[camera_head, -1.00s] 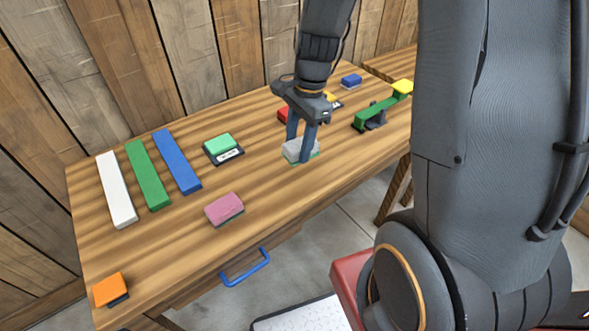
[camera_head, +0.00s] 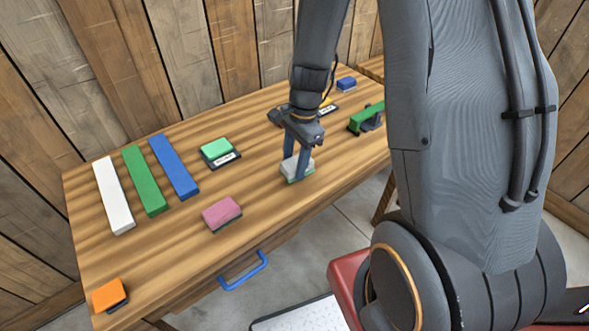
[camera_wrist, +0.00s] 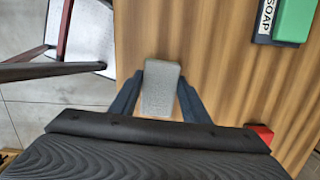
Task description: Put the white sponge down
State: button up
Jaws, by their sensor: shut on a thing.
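The white sponge (camera_head: 298,170), pale grey-white on top with a green underside, is between the fingers of my gripper (camera_head: 297,166). My gripper points down over the right-middle part of the wooden table (camera_head: 250,195). In the wrist view the sponge (camera_wrist: 160,90) lies lengthwise between the two fingers of my gripper (camera_wrist: 161,80), which are shut on its sides. It is at or just above the tabletop; I cannot tell whether it touches.
A pink sponge (camera_head: 221,213) lies to the left, and a green block on a black labelled base (camera_head: 219,152) behind it. White (camera_head: 113,195), green (camera_head: 146,180) and blue (camera_head: 174,165) bars lie further left. Bare wood surrounds the white sponge.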

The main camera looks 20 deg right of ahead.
aim_at(293, 161)
jog(key=shift+f+p, duration=0.6)
jog(key=shift+f, duration=0.9)
jog(key=o, duration=0.9)
jog(key=shift+o, duration=0.2)
jog(key=shift+f+b, duration=0.2)
jog(key=shift+b, duration=0.2)
jog(key=r, duration=0.2)
jog(key=r+b, duration=0.1)
jog(key=r, duration=0.1)
jog(key=w+r, duration=0.1)
jog(key=r, duration=0.1)
jog(key=shift+d+r+b, duration=0.3)
jog(key=shift+b, duration=0.05)
jog(key=shift+r, duration=0.55)
jog(key=s+r+n+t+h, duration=0.1)
jog(key=s+r+n, duration=0.5)
jog(key=s+n, duration=0.4)
jog(key=n, duration=0.5)
jog(key=shift+s+a+r+t+h, duration=0.2)
jog(key=shift+a+r+t+h, duration=0.1)
jog(key=shift+a+r+h, duration=0.1)
